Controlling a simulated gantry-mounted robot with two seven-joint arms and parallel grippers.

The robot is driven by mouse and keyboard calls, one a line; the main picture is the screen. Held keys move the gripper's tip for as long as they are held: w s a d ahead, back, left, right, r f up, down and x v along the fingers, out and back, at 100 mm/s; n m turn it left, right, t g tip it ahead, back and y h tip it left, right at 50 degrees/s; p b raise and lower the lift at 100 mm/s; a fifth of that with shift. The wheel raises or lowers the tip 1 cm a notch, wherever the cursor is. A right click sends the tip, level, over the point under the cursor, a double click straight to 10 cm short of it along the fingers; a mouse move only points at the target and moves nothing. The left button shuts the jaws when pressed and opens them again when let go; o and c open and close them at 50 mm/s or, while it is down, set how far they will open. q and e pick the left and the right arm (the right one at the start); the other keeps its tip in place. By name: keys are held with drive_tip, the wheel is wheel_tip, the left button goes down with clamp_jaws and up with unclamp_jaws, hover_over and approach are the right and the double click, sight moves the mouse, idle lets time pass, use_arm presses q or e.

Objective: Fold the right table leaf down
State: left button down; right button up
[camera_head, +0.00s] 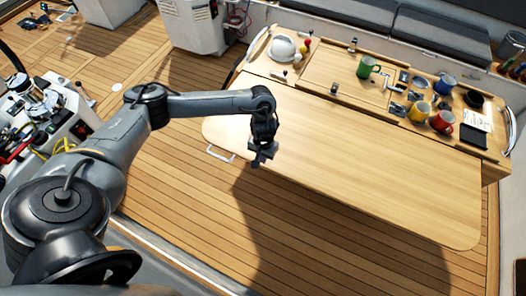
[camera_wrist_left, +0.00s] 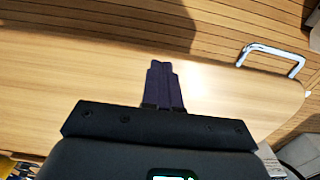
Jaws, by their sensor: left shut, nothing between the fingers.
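The table leaf (camera_head: 360,165) is a long pale wooden panel with rounded corners. It is on the near side of the table in the head view and looks raised, about level with the top. A light U-shaped handle (camera_head: 220,153) sticks out at its left end. My left gripper (camera_head: 259,161) is shut and empty over the leaf's left part, right of the handle. In the left wrist view the shut fingers (camera_wrist_left: 162,72) point across the leaf (camera_wrist_left: 60,80), with the handle (camera_wrist_left: 272,52) to their right. Whether the fingers touch the leaf cannot be told. My right gripper is out of view.
The table's middle section (camera_head: 310,62) holds a white helmet-like dome (camera_head: 283,47), a green mug (camera_head: 367,67), yellow mug (camera_head: 419,112), red mug (camera_head: 442,121) and small items. Grey cushioned seats (camera_head: 430,35) stand behind. The slatted deck (camera_head: 320,240) in front is clear.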

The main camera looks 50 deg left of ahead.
use_arm(q)
drive_tip(key=shift+f, duration=1.65)
drive_tip(key=shift+f, duration=0.1)
